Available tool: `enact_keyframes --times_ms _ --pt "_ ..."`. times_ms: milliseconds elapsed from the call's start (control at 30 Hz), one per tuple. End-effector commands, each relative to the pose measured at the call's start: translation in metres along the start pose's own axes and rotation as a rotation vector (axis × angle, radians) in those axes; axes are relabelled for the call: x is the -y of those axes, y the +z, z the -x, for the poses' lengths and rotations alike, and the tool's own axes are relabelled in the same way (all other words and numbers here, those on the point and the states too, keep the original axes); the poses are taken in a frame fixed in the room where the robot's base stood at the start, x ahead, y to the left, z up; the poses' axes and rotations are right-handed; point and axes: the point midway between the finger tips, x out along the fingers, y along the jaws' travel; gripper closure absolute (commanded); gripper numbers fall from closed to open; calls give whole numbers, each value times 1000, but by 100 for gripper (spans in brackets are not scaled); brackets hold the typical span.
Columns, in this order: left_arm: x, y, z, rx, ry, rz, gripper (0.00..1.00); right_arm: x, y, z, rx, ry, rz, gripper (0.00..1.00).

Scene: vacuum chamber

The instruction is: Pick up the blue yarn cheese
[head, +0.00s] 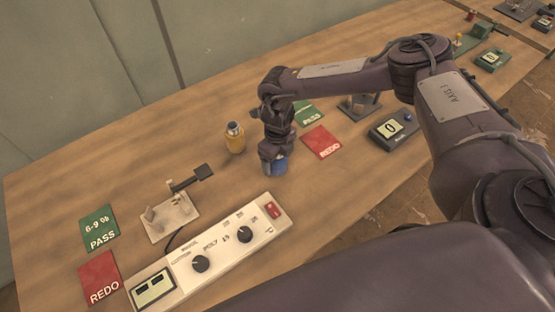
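The blue yarn cheese (280,166) is a small blue piece low on the wooden table's middle, partly hidden by my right gripper. My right gripper (273,158) points down right at the blue yarn cheese, with its fingers at or around it. The fingers are small and dark here, so I cannot tell whether they are closed on it or whether it is off the table. My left gripper is not in view.
A yellow bottle (234,139) with a dark cap stands just left of my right gripper. A white control box (222,250) lies in front. A small metal device (170,216), a red REDO card (321,142) and a scale (396,128) are nearby. Bare table lies at the back left.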

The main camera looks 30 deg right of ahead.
Motion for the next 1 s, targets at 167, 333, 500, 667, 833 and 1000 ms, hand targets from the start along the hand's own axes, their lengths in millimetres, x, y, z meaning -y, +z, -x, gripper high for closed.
enact_keyframes --times_ms 167,333,500,667,833,1000 --pt "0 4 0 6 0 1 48 0 0 0 0 0 0 47" --pt "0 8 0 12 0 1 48 0 0 0 1 0 0 69" --pt "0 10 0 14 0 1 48 0 0 1 1 0 -1 71" --pt "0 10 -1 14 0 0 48 0 1 3 2 0 -1 71" --pt "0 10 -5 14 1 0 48 0 2 18 4 1 -1 71" --pt "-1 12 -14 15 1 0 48 0 2 51 8 1 0 71"
